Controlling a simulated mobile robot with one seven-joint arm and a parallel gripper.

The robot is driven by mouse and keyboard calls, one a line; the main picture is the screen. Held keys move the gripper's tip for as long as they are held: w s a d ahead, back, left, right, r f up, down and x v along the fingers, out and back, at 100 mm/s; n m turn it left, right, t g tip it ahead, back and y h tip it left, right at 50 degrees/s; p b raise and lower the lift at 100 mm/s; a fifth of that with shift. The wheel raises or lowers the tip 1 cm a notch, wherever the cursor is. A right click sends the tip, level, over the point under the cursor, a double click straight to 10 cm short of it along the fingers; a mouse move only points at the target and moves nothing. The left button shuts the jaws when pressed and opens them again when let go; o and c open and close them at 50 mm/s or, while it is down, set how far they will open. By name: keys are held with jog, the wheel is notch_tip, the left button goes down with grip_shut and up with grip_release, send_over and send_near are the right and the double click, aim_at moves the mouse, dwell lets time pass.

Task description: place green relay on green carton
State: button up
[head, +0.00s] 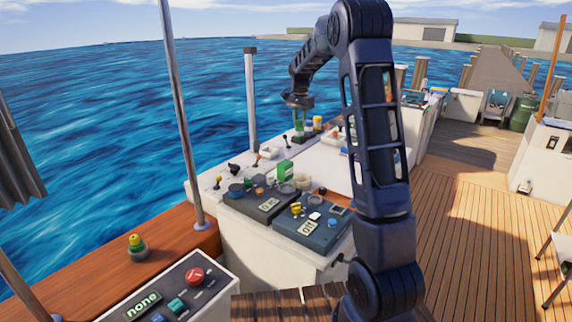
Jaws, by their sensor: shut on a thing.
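My gripper (298,106) points down above the far part of the white console, at the end of my arm. It is shut on a small green thing, which looks like the green relay (299,124) and hangs below the fingers. Its finer shape is too small to tell. A green box with a pale mark, which looks like the green carton (285,168), stands on the console nearer to me, lower and slightly left of the gripper. The relay and the carton are apart in the picture.
Near the carton are two dark panels, one reading "0x1" (268,205) and one reading "Off" (309,231), with several knobs and small parts. A metal post (251,100) stands behind the console. A panel with a red button (194,275) lies at the lower left. Open deck (470,220) extends right.

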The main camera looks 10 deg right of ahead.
jog(key=r, duration=0.2)
send_over(285, 162)
jog(key=f, duration=2)
jog(key=shift+s+f, duration=0.15)
jog(key=shift+s, duration=0.1)
jog(key=shift+f, duration=0.2)
jog(key=o, duration=1)
jog(key=shift+r, duration=0.1)
